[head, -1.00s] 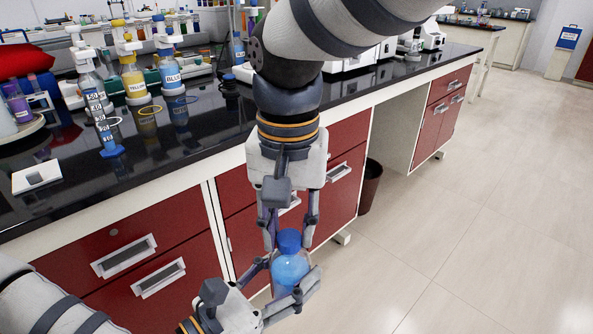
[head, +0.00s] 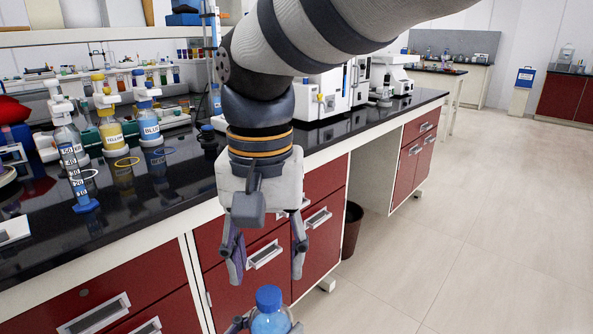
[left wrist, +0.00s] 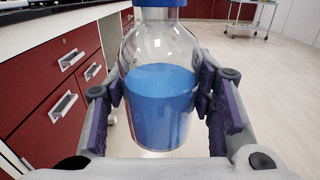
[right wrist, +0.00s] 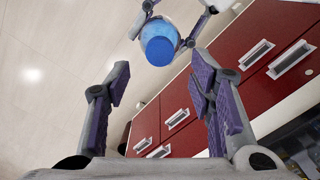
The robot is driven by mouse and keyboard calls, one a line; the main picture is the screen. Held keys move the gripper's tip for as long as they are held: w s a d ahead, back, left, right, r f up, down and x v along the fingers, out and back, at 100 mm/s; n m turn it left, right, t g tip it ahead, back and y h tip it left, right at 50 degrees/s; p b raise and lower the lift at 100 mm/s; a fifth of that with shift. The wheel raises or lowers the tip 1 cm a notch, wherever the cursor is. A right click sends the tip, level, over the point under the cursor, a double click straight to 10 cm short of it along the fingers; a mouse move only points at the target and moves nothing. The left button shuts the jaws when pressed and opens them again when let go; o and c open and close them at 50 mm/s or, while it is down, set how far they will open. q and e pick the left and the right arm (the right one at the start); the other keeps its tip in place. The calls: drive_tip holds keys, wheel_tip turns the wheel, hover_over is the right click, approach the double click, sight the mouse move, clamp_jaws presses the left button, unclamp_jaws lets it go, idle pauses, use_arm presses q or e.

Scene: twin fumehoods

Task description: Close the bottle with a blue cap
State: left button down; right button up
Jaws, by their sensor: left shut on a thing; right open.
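A clear bottle (left wrist: 160,85) with blue liquid is held upright in my left gripper (left wrist: 165,100), whose fingers press on both its sides. The bottle also shows at the bottom of the head view (head: 270,323). A blue cap (head: 268,298) sits on its mouth; it also shows in the right wrist view (right wrist: 158,46). Whether the cap is fully tightened cannot be told. My right gripper (head: 266,275) is open and empty, pointing down above the bottle and apart from the cap. It shows wide open in the right wrist view (right wrist: 160,100).
A black bench top (head: 150,215) with red drawers (head: 265,255) lies left of and behind my grippers. Several labelled wash bottles, a graduated cylinder (head: 75,170) and instruments stand on it. A dark bin (head: 351,230) stands below. The floor (head: 470,250) at right is clear.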

drive_tip(key=shift+r, duration=0.1)
drive_tip(key=shift+c, duration=0.3)
drive_tip(key=n, duration=0.5)
drive_tip(key=shift+s+a+n, duration=0.2)
drive_tip(key=shift+s+n, duration=0.1)
drive_tip(key=shift+s, duration=0.1)
drive_tip(key=n, duration=0.4)
drive_tip(key=shift+s+r+n, duration=0.1)
drive_tip(key=shift+s+n, duration=0.1)
drive_tip(key=shift+n, duration=0.1)
drive_tip(key=n, duration=0.4)
drive_tip(key=shift+r+g, duration=0.15)
drive_tip(key=shift+g, duration=0.15)
drive_tip(key=n, duration=0.4)
drive_tip(key=shift+s+r, duration=0.1)
drive_tip(key=shift+r, duration=0.1)
drive_tip(key=n, duration=0.4)
drive_tip(key=shift+r, duration=0.3)
drive_tip(key=n, duration=0.3)
drive_tip(key=shift+w+r+n, duration=0.2)
drive_tip(key=shift+n, duration=0.1)
drive_tip(key=n, duration=0.4)
drive_tip(key=r+n, duration=0.1)
drive_tip(key=n, duration=0.1)
drive_tip(key=shift+w+d+n, duration=0.2)
drive_tip(key=shift+w+n, duration=0.1)
drive_tip(key=shift+w, duration=0.1)
